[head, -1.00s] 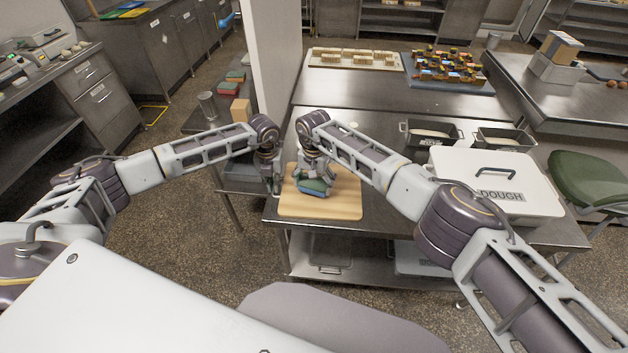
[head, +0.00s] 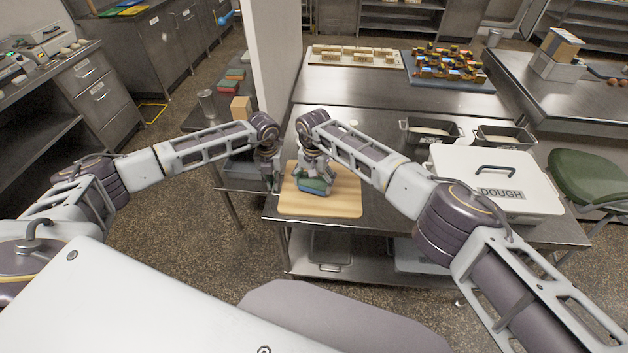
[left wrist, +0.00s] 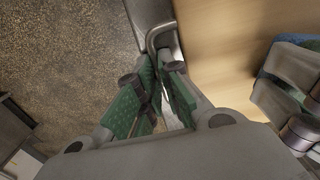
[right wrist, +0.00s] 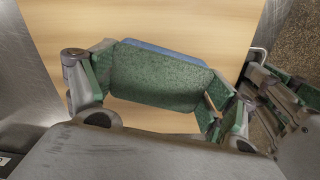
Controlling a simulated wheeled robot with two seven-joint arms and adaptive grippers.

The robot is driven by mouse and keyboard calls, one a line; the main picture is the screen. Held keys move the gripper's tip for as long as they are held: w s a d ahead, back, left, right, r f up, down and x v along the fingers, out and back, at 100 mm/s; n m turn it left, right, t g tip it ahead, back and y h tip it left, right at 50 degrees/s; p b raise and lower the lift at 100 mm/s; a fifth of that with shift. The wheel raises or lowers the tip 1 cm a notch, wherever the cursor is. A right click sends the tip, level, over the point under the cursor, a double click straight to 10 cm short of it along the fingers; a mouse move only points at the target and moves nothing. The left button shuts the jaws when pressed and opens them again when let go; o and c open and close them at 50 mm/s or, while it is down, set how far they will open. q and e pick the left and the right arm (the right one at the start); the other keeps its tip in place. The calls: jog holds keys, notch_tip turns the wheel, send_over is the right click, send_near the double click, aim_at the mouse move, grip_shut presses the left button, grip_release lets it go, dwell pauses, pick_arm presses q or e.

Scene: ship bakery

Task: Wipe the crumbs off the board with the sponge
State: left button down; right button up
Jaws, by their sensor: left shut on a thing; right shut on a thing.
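The pale wooden board (head: 340,203) lies at the near left corner of the steel table. My right gripper (right wrist: 160,85) is shut on the sponge (right wrist: 155,78), which has a green top and a blue underside. The sponge is low over the left middle of the board, and I cannot tell whether it touches. My left gripper (head: 277,187) is at the board's left edge. In the left wrist view its fingers (left wrist: 162,75) are shut on a metal handle (left wrist: 154,38) at that edge. I cannot make out any crumbs; the sponge and gripper hide part of the board.
A white dough box (head: 500,183) stands right of the board, with two dark tins (head: 430,134) behind it. The table's middle is mostly clear.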

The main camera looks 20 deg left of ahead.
jog(key=shift+f, duration=0.75)
dwell(0.8)
jog(key=shift+d, duration=0.1)
jog(key=shift+w+d+f, duration=0.1)
jog(key=shift+w+d, duration=0.15)
jog(key=shift+d, duration=0.75)
jog(key=shift+w+d, duration=0.25)
jog(key=shift+d, duration=0.75)
jog(key=shift+a+r, duration=0.15)
jog(key=shift+r, duration=2.95)
pick_arm(q)
jog(key=c, duration=1.5)
grip_release()
